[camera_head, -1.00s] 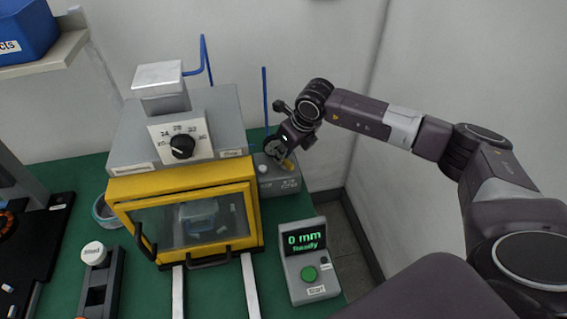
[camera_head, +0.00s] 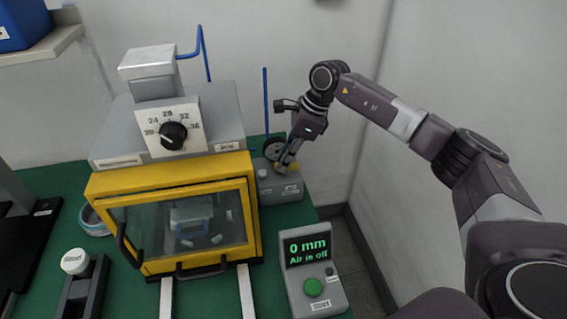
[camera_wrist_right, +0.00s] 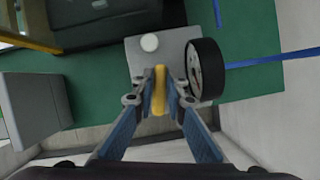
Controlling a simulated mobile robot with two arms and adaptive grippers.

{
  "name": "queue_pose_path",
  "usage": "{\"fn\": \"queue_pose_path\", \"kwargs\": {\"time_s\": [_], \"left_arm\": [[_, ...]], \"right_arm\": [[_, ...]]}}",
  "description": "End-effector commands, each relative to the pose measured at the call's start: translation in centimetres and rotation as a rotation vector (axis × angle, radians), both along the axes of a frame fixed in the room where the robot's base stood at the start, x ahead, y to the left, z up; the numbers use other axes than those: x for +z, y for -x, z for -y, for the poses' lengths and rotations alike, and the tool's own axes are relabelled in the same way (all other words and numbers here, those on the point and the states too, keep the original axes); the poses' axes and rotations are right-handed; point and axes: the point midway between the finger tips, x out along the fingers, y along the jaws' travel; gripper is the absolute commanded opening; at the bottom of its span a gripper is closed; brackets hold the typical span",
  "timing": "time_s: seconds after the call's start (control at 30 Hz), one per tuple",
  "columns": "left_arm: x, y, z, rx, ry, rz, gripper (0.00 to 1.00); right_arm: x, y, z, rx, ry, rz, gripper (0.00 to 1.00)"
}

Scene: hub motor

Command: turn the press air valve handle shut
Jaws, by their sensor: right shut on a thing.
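The grey air valve block (camera_head: 284,190) stands on the green bench to the right of the yellow-framed press (camera_head: 180,215). Its yellow handle (camera_wrist_right: 159,90) is between the fingertips of my right gripper (camera_wrist_right: 160,95), which is shut on it. In the head view the right gripper (camera_head: 287,158) comes down on the block from above, and its fingers partly hide the handle. A display box (camera_head: 311,270) in front reads "0 mm" and "Air is off". My left gripper is not in view.
A round black-rimmed gauge (camera_wrist_right: 205,70) and a white knob (camera_wrist_right: 149,42) sit on the block close to my fingers. A blue hose (camera_head: 266,100) rises behind it. The wall is close behind and to the right of the bench.

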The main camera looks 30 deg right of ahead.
Motion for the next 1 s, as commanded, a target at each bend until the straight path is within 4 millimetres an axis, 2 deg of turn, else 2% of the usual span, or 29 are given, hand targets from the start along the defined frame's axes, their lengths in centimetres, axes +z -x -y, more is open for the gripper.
{"fn": "queue_pose_path", "kwargs": {"time_s": [0.67,0.7,0.83,1.0], "left_arm": [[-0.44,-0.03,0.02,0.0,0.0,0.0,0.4],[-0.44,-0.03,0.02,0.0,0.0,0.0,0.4],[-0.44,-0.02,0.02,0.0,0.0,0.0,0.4],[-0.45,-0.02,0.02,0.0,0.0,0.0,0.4]], "right_arm": [[0.22,-0.11,0.07,0.065,0.002,0.006,0.0],[0.22,-0.11,0.07,0.065,0.002,0.006,0.14],[0.18,-0.08,0.05,0.064,0.001,0.005,0.29],[0.09,-0.03,0.02,0.064,0.001,0.002,0.3]]}}
